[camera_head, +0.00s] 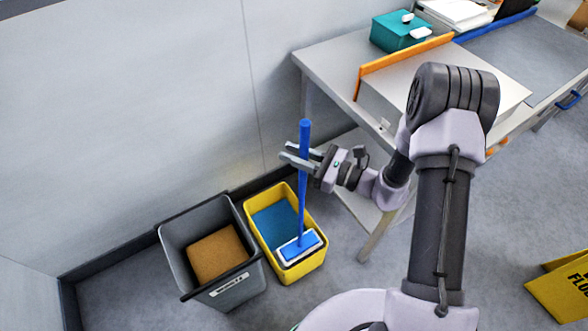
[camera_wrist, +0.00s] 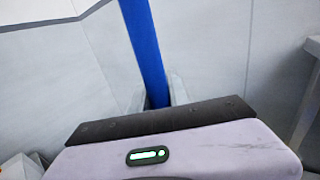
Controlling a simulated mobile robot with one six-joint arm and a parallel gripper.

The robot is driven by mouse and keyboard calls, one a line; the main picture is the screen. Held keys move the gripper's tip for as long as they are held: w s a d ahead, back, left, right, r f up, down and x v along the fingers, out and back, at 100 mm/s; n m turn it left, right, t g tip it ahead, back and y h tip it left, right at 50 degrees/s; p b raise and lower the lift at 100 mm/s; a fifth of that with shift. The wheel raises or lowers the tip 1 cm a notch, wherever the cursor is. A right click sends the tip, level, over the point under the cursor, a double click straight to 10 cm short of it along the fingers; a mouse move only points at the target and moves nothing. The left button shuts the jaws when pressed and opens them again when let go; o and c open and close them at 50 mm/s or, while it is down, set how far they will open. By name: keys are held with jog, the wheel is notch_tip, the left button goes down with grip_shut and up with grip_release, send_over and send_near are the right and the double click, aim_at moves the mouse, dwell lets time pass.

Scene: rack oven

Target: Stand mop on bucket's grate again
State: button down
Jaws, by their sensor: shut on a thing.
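The mop has a blue handle (camera_head: 303,170) and a flat blue and white head (camera_head: 299,247). It stands close to upright over the yellow bucket (camera_head: 317,207). The mop head is at the bucket's near end, where the grate would be; the head hides what lies under it, and I cannot tell whether it touches. Blue water (camera_head: 273,222) fills the far part of the bucket. My gripper (camera_head: 302,156) is shut on the upper part of the handle. In the wrist view the blue handle (camera_wrist: 147,50) runs up between the fingers, slightly tilted.
A grey bin (camera_head: 178,235) with brown contents (camera_head: 217,255) stands just left of the bucket. A wall is behind both. A metal table (camera_head: 335,62) with a teal box (camera_head: 398,32) is at the right. A yellow floor sign (camera_head: 560,292) stands at the far right, with open floor before it.

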jog(key=shift+f+b, duration=0.5)
jog(key=shift+f, duration=1.15)
jog(key=c, duration=1.3)
grip_release()
jog(key=shift+o, duration=0.2)
